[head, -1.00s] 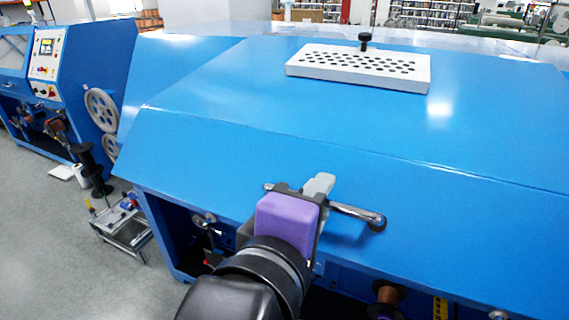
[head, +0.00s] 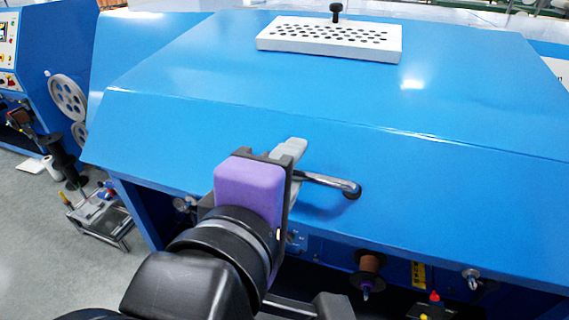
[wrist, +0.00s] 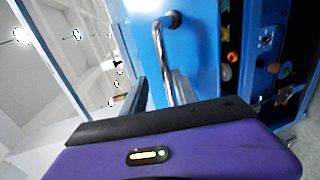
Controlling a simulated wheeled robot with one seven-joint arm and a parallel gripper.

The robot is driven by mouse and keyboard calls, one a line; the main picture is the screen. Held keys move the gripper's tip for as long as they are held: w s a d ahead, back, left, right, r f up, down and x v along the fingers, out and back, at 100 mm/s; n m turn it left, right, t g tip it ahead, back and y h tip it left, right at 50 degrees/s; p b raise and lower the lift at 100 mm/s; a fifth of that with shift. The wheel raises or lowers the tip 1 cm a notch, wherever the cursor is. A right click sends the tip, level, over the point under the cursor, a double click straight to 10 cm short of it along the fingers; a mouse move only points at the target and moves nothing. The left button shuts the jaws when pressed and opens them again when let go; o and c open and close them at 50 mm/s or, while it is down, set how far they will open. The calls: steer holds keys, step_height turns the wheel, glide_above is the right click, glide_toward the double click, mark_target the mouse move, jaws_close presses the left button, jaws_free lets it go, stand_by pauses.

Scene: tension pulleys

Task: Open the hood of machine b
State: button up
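The blue hood (head: 240,90) of the large machine in front of me shows a wide sloped top and a front panel. Its lower front edge sits close above the machine body, and I see no clear gap. A chrome bar handle (head: 330,182) is on the front panel; its left part is hidden behind my gripper. My gripper (head: 292,155) is at the handle, with a grey fingertip just above the bar. In the wrist view, the handle (wrist: 168,60) runs down behind the purple gripper body, beside one dark finger.
A white perforated tray (head: 330,40) lies on top of the hood beside a black knob (head: 335,12). Spools (head: 368,265) and fittings show below the hood. Another blue machine (head: 35,80) and a small metal stand (head: 100,215) are at the left, with grey floor between.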

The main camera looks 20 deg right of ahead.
step_height(320, 180, up, 5)
steer(key=s+a, duration=0.1)
steer(key=s, duration=0.1)
steer(key=shift+s+a+r, duration=0.15)
steer(key=shift+s+a, duration=0.1)
steer(key=shift+a, duration=0.15)
stand_by(0.6)
